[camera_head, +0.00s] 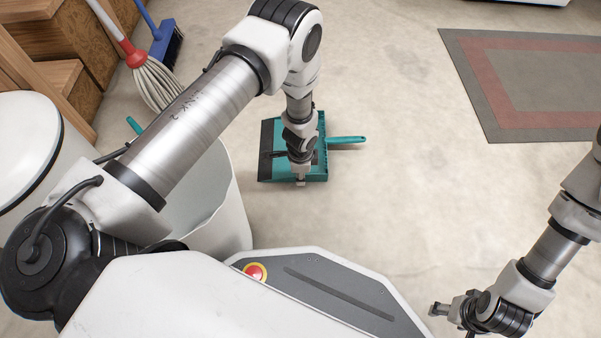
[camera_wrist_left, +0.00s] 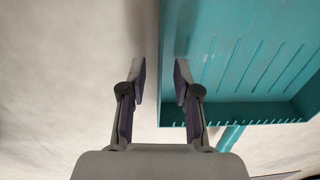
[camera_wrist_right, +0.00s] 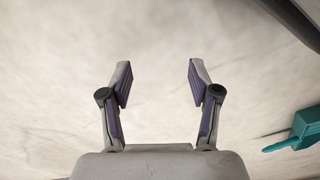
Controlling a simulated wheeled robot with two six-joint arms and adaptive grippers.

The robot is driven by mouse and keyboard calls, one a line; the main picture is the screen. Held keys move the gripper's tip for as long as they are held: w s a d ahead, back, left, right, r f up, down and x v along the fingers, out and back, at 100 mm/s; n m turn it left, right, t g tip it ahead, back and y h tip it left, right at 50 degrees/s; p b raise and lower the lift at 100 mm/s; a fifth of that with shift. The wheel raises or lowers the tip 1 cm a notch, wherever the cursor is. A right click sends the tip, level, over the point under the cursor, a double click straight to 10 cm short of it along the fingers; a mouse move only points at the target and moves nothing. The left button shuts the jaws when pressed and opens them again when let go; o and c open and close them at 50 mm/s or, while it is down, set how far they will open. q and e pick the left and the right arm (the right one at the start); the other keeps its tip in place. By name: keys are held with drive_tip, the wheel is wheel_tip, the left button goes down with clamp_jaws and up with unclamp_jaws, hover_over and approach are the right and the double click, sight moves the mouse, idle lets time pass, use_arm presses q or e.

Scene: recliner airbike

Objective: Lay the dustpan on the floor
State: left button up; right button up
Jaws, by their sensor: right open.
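The teal dustpan (camera_head: 347,139) with a dark front edge appears to lie flat on the floor, its handle pointing right. My left gripper (camera_head: 300,182) reaches down over its near side in the head view. In the left wrist view, the fingers (camera_wrist_left: 161,75) are partly open around the dustpan's side wall (camera_wrist_left: 235,60), one outside and one inside, with a gap at the outer finger. My right gripper (camera_head: 438,309) is low at the front right, open and empty in its wrist view (camera_wrist_right: 160,85). Part of the dustpan (camera_wrist_right: 305,125) shows there at the right edge.
A white bin (camera_head: 232,205) stands left of the dustpan, with a small teal handle (camera_head: 133,124) by its rim. A mop (camera_head: 155,80) and a blue broom (camera_head: 167,45) lean at the back left. A grey mat (camera_head: 540,85) lies right. Floor between is clear.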

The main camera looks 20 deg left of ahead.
wheel_tip(320, 180, up, 10)
drive_tip(key=s+p, duration=0.1)
drive_tip(key=p, duration=0.8)
drive_tip(key=shift+s+r+p, duration=0.15)
drive_tip(key=shift+p, duration=0.25)
drive_tip(key=shift+a, duration=0.1)
